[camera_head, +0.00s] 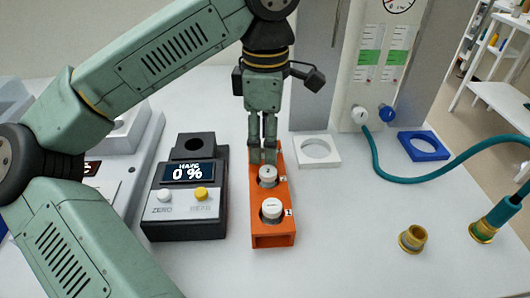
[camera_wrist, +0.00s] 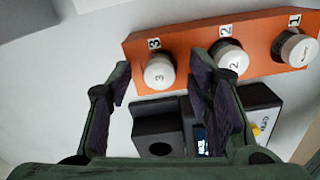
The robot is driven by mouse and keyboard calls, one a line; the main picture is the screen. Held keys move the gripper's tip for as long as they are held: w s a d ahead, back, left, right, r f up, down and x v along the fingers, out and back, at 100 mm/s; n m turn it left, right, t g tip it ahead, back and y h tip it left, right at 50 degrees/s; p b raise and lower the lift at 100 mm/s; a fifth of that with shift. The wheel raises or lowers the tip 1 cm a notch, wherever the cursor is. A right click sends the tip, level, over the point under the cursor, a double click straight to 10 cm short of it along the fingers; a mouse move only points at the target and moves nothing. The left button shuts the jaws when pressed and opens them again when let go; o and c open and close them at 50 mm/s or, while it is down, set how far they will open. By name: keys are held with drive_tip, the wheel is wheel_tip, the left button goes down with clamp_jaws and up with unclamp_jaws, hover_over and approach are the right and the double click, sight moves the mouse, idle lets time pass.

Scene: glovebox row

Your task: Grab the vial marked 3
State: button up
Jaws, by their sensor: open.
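The vial marked 3 (camera_wrist: 158,75) has a white cap and stands in an orange rack (camera_wrist: 180,40), at the rack's left end in the wrist view. A "3" label is on the rack beside it. My gripper (camera_wrist: 160,68) is open, with one fingertip to each side of that vial in the picture; I cannot tell how far above it they are. In the head view my gripper (camera_head: 263,155) points down over the far end of the rack (camera_head: 272,241) and hides vial 3.
Vial 2 (camera_wrist: 232,60) and vial 1 (camera_wrist: 298,47) stand in the same rack, vial 2 close to my right finger. A dark meter reading 0 % (camera_head: 187,200) stands left of the rack. A white ring holder (camera_head: 316,151) is at right. A teal hose (camera_head: 420,176) lies further right.

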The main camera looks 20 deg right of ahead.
clamp_jaws()
idle(0.6)
